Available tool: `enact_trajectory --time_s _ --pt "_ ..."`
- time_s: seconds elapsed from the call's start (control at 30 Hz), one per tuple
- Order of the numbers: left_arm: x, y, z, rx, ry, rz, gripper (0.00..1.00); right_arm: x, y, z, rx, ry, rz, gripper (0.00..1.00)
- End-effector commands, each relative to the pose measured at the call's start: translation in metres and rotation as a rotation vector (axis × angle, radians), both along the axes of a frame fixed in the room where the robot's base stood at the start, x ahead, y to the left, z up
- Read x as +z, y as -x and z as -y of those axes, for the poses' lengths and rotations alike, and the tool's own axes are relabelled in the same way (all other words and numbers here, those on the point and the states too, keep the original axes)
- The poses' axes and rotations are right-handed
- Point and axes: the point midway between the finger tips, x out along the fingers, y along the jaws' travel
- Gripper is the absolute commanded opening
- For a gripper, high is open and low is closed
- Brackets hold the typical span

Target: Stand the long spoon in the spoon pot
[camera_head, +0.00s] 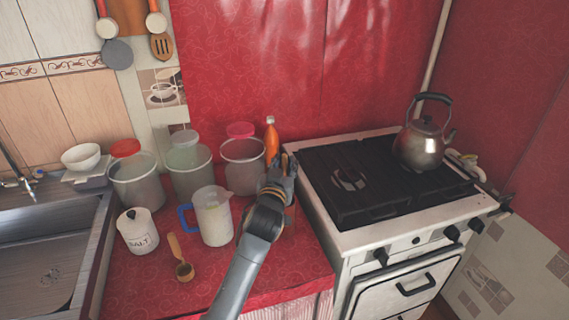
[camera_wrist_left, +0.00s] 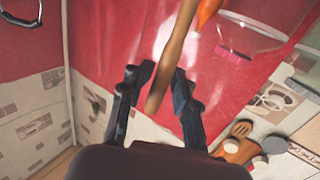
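My left gripper (camera_head: 282,168) is over the red counter, near the stove's left edge. In the left wrist view, its two dark fingers (camera_wrist_left: 162,78) close on either side of a long wooden handle, which I take to be the long spoon (camera_wrist_left: 178,45). The handle's near end lies between the fingers, and the rest runs up out of the picture. The spoon's bowl is not visible. In the head view the gripper hides the spoon. I cannot make out the spoon pot for certain; a brownish patch shows beside my left wrist, partly covered. My right gripper is in neither view.
Clear jars (camera_head: 243,168), a measuring jug (camera_head: 213,218), a salt jar (camera_head: 138,232) and a short wooden scoop (camera_head: 182,268) stand or lie left of my arm. An orange bottle (camera_head: 271,142) is behind the gripper. The stove (camera_head: 390,185) with a kettle (camera_head: 421,145) is right.

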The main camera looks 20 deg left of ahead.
Motion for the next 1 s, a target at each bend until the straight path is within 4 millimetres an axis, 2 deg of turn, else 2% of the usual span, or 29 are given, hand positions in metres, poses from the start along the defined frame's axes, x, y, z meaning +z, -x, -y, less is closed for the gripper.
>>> enact_trajectory --time_s 0.3,0.43,0.57,0.8,1.0 --pt "0.0 0.001 0.0 0.0 0.0 0.0 0.38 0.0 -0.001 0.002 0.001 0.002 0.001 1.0" --pt "0.0 0.01 0.002 -0.001 0.001 0.0 0.38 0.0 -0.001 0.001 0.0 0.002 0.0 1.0" --pt "0.0 0.032 0.004 -0.001 0.003 -0.001 0.38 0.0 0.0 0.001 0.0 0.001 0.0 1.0" --pt "0.002 0.084 0.01 -0.001 0.002 -0.002 0.38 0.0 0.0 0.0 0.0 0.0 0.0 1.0" --pt "0.003 0.111 0.013 0.0 0.001 -0.002 0.38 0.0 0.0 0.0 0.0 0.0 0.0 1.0"
